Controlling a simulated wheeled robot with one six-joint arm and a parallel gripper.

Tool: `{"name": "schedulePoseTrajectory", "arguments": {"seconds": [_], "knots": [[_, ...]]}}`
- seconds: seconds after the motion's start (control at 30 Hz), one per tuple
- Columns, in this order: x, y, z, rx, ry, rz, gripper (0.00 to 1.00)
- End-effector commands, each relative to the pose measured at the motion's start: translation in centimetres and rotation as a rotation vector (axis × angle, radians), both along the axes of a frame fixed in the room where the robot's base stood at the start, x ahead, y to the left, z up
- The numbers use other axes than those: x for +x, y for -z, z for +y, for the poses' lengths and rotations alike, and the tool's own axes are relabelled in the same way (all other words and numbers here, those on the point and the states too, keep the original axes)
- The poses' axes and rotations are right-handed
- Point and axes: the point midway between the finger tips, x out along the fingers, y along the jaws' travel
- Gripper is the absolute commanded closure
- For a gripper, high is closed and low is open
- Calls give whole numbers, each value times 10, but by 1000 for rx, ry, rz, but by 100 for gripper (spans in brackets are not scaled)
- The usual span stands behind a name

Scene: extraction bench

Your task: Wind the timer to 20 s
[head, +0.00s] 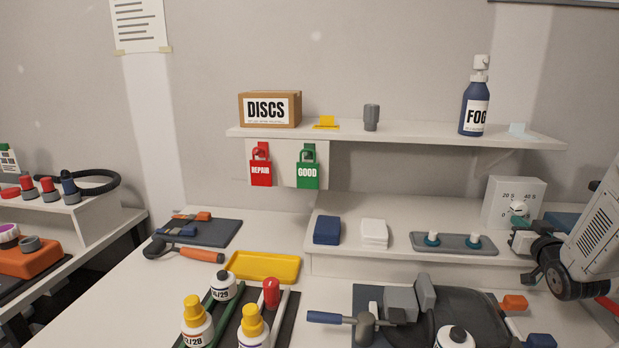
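The timer (502,192) is a pale box with "20 S" and "40 S" printed on its face. It stands on the raised bench shelf at the right. A small white knob (518,208) sits on its face, partly covered by a teal part. My gripper (522,232) comes in from the right, right in front of the lower face of the timer, close to the knob. Whether it touches the knob, and how its fingers stand, is too small and overlapped to tell. The knob's pointer cannot be read.
A grey tray (453,251) with two small white-topped pieces lies left of my gripper. A white block (374,234) and a blue block (327,230) lie farther left. An upper shelf (400,132) holds a fog bottle (473,110) and a discs box (269,109). Bottles and tools crowd the front.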

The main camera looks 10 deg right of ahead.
Motion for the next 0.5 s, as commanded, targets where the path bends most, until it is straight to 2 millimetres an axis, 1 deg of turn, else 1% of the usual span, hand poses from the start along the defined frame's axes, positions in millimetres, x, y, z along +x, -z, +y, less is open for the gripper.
{"name": "schedulePoseTrajectory", "arguments": {"seconds": [0.2,0.5], "knots": [[1,-2,4,0,-1,-2,100],[2,-3,4,-2,0,-3,100]]}}
